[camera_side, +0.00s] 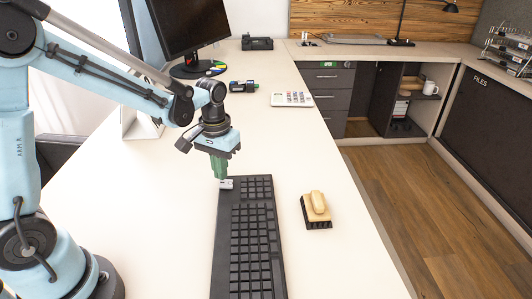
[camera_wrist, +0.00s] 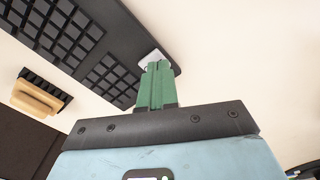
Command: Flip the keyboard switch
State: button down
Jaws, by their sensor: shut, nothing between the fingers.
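A black keyboard (camera_side: 250,240) lies on the white desk, running from the front edge of the side view toward the middle. A small white switch (camera_side: 226,184) sits at its far left corner. My gripper (camera_side: 221,176) has green fingers, shut and empty, pointing down at the switch. In the wrist view the keyboard (camera_wrist: 85,42) is at upper left, and the fingertips (camera_wrist: 154,65) overlap the near edge of the white switch (camera_wrist: 152,56). Whether they touch it I cannot tell. The fingers hide part of the switch, so its position is unclear.
A wooden-handled brush (camera_side: 317,209) lies right of the keyboard. A white calculator (camera_side: 292,99), a small dark device (camera_side: 243,86) and a monitor (camera_side: 188,28) stand farther back. The desk (camera_side: 150,220) left of the keyboard is clear. The desk's right edge drops to the floor.

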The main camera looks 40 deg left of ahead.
aim_at(221, 184)
jog(key=shift+f, duration=0.85)
dwell(0.4)
jog(key=shift+r, duration=3.5)
jog(key=s+d+r+m+t, duration=0.3)
jog(key=s+r+t, duration=0.1)
jog(key=s+t, duration=0.3)
jog(key=shift+s, duration=0.75)
